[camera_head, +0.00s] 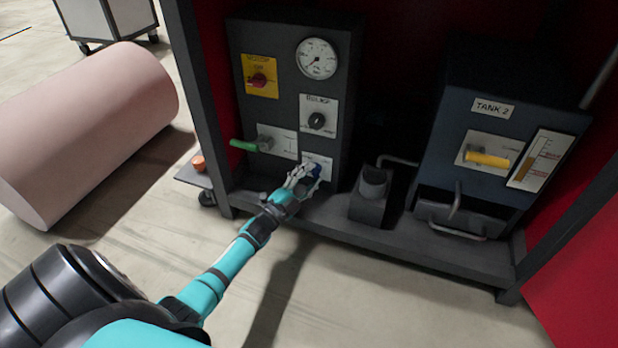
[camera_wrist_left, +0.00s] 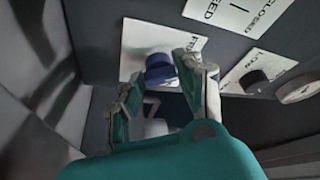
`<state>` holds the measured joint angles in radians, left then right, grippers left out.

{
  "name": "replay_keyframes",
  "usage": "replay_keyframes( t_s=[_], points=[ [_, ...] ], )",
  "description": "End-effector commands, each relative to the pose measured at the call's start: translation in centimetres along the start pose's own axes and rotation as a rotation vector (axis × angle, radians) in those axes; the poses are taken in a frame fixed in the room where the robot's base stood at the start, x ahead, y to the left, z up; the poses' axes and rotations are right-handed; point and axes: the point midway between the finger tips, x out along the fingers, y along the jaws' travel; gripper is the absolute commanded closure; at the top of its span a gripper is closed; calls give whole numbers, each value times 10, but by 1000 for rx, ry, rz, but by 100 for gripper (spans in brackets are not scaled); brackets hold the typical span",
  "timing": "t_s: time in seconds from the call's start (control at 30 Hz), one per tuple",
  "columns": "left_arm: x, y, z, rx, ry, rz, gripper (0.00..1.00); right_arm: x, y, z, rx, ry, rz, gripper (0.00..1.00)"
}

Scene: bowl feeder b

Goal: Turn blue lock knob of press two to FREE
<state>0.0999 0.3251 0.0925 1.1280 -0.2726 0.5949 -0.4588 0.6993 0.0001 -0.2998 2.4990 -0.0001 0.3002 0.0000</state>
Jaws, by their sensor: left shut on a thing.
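The blue lock knob (camera_head: 317,170) sits on a white plate low on the dark panel (camera_head: 345,60), under the black dial. My left gripper (camera_head: 306,172) reaches it from the front and is shut on it. In the left wrist view the knob (camera_wrist_left: 158,66) shows between the two fingertips of the gripper (camera_wrist_left: 159,76), on its white plate (camera_wrist_left: 135,45). The plate's lettering is partly covered and only partly readable, so I cannot tell the knob's setting. My right gripper is not in view.
Above are a green lever (camera_head: 243,145), a black dial (camera_head: 317,121), a red-on-yellow switch (camera_head: 259,78) and a gauge (camera_head: 316,58). A tank unit (camera_head: 540,115) with a yellow handle (camera_head: 487,159) stands right. A pink cylinder (camera_head: 90,125) lies left. The front floor is open.

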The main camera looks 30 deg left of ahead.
Motion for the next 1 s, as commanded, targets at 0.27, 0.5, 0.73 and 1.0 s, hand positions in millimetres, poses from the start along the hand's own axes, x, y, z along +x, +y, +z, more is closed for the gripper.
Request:
replay_keyframes(
  t_s=[0.27,0.5,0.73,1.0],
  points=[
    [0,3,1,-150,-3,-60,97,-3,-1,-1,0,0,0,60],
    [0,3,1,-209,-4,-84,97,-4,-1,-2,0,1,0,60],
    [0,3,1,-223,-4,-90,97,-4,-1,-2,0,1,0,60],
    [0,3,1,-223,-4,-90,97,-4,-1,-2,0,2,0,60]
  ],
)
